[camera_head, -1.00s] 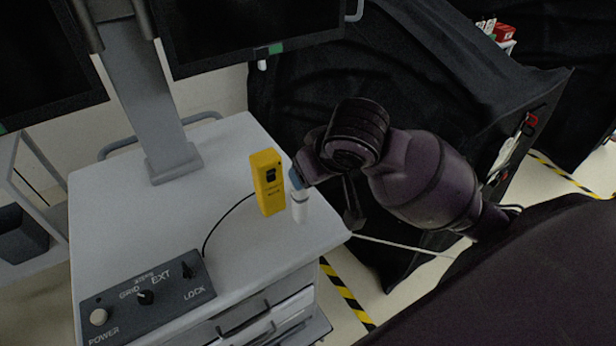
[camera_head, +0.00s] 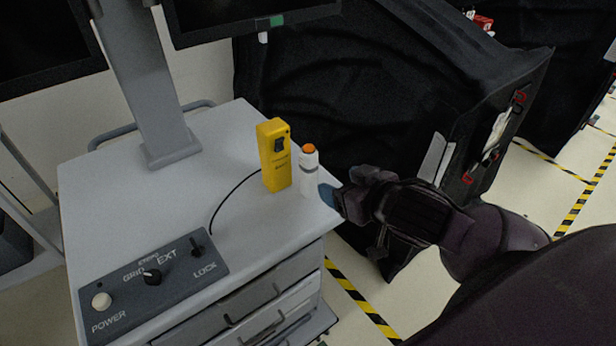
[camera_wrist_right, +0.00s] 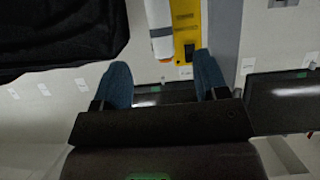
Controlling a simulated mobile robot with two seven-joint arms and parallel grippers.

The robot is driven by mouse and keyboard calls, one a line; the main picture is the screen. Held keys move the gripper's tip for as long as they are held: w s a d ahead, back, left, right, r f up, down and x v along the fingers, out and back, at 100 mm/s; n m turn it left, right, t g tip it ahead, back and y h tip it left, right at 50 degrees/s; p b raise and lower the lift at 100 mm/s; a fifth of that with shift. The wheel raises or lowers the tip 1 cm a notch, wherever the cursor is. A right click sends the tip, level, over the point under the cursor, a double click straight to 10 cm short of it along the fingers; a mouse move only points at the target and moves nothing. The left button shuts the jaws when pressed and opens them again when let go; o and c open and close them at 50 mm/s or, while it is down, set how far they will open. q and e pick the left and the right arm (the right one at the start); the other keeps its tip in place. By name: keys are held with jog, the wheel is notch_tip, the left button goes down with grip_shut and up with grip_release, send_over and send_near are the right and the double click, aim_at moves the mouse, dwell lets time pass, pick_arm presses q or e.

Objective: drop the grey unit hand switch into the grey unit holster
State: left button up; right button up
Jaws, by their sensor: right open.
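A white stick with an orange top and grey band (camera_head: 309,172), which looks like the hand switch, stands upright near the right edge of the grey cart (camera_head: 130,213). I cannot tell whether its lower part is a separate holster. A yellow box with a black switch (camera_head: 274,155) stands close at its left. My right gripper (camera_head: 328,193) is just right of the stick's lower part. In the right wrist view its blue fingers (camera_wrist_right: 160,70) are apart with nothing between them; the stick (camera_wrist_right: 161,30) and yellow box lie beyond the tips. My left gripper is not in view.
A dark control panel (camera_head: 154,285) sits at the cart's front, with a black cable (camera_head: 225,197) running toward the yellow box. A monitor post (camera_head: 150,100) rises at the back. Black-covered carts (camera_head: 350,90) stand behind and right. The cart top's middle is clear.

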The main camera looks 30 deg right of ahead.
aim_at(314, 171)
jog(key=shift+x, duration=5.5)
jog(key=shift+r, duration=0.2)
jog(key=c, duration=1.1)
jog(key=shift+r, duration=0.1)
jog(key=shift+c, duration=0.2)
